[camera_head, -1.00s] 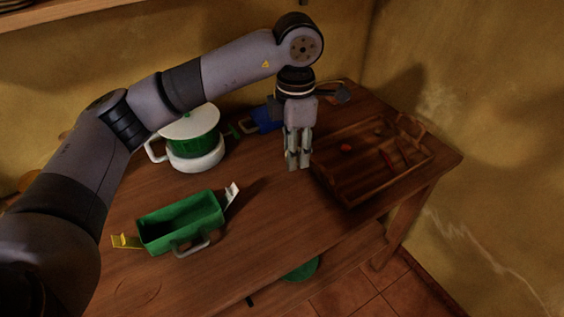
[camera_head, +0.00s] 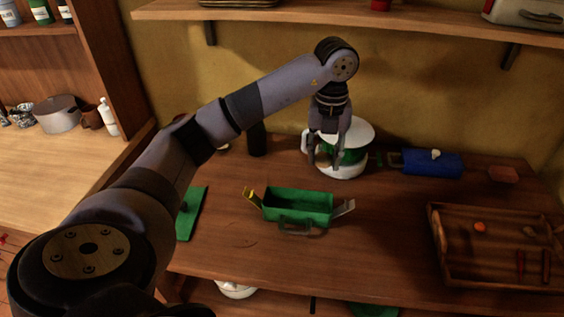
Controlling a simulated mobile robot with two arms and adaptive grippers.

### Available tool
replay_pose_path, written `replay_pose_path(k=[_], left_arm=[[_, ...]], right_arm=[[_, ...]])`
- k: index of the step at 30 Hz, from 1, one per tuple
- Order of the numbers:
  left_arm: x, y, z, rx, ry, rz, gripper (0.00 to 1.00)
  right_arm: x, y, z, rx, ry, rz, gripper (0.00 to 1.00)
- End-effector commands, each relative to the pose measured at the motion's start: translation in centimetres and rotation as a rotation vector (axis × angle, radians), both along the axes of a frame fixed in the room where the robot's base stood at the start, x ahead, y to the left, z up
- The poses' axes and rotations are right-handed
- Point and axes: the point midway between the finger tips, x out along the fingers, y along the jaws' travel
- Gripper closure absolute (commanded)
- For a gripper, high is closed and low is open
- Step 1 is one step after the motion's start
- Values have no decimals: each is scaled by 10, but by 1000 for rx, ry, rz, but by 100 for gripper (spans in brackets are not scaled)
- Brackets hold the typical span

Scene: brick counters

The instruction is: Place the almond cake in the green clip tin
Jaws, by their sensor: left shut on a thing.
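The green clip tin (camera_head: 297,207) stands open on the brown table, with a yellow clip on its left end and a pale clip on its right end, both folded outward. My left gripper (camera_head: 326,164) hangs pointing down behind the tin, in front of the white and green pot in this view. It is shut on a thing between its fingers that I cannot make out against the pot. I cannot identify the almond cake for certain. My right gripper is out of view.
The white and green pot (camera_head: 356,157) stands behind the tin, with a blue box (camera_head: 432,163) right of it. A reddish-brown piece (camera_head: 503,174) lies near the back right. A wooden tray (camera_head: 478,277) with small items is at right. A green board (camera_head: 191,216) lies left.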

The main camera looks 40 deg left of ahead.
Motion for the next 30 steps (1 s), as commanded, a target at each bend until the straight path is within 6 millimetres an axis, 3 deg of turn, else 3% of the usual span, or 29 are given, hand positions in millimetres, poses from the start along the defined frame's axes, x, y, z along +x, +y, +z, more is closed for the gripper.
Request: replay_pose_path(k=[5,12,21,30], left_arm=[[-1,7,-17,2,6,73,84],[-2,7,-77,1,10,74,84],[-2,8,-144,4,5,73,84],[-2,7,-176,2,5,72,84]], right_arm=[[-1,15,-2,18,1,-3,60],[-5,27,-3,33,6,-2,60],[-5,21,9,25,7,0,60],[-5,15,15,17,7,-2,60]])
